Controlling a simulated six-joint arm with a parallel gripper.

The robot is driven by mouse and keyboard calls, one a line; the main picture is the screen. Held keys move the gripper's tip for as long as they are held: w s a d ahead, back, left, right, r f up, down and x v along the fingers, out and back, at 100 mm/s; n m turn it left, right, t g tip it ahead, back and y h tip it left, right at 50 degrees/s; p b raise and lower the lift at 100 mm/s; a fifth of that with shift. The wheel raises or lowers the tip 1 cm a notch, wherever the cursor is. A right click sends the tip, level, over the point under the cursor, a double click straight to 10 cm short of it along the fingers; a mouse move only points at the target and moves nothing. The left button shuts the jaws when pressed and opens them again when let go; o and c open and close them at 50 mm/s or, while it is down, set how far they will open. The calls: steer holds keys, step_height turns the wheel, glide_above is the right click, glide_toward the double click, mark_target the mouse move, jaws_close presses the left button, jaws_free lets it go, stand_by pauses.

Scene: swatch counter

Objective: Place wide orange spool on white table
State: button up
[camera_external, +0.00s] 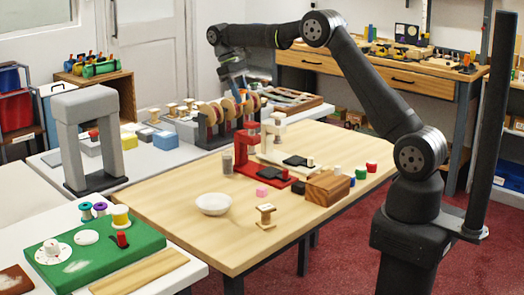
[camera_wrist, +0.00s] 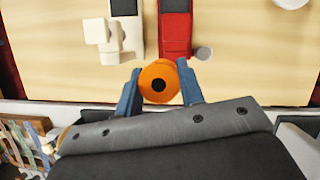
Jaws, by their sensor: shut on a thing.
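My gripper (camera_wrist: 164,76) has blue fingers shut on a wide orange spool (camera_wrist: 159,70). The spool is seen end-on, with a dark round hole at its middle. In the external view my gripper (camera_external: 236,84) hangs high at the far side of the wooden table, above or in front of a rack of discs; the held spool is hard to tell from the orange discs there. The white table (camera_external: 135,174) runs behind the wooden table, at left and back, with several things on it.
A grey arch (camera_external: 87,105), blue and yellow blocks (camera_external: 166,140) and the disc rack (camera_external: 204,130) stand on the white table. The wooden table (camera_external: 175,205) bears a red stand (camera_external: 250,170), a white stand (camera_external: 274,140) and a white bowl (camera_external: 213,204). A green board (camera_external: 90,250) lies front left.

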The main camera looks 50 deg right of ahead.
steer(key=s+d+n+t+h, duration=0.1)
steer(key=s+n+t+h, duration=0.3)
steer(key=s+n, duration=1.3)
steer(key=s+f+m, duration=0.3)
steer(key=f, duration=0.7)
steer(key=w+a+f, duration=0.1)
steer(key=a+f, duration=0.1)
steer(key=a, duration=0.1)
steer(key=w+a+f, duration=0.1)
steer(key=a+f, duration=0.2)
steer(key=a, duration=0.1)
steer(key=w+a+f, duration=0.1)
steer(key=a+f, duration=0.1)
steer(key=a, duration=0.1)
steer(key=shift+w+a+f, duration=0.3)
steer(key=shift+w+a, duration=0.1)
steer(key=shift+f, duration=1.95)
steer(key=shift+f, duration=0.1)
steer(key=o, duration=1)
steer(key=shift+o, duration=0.2)
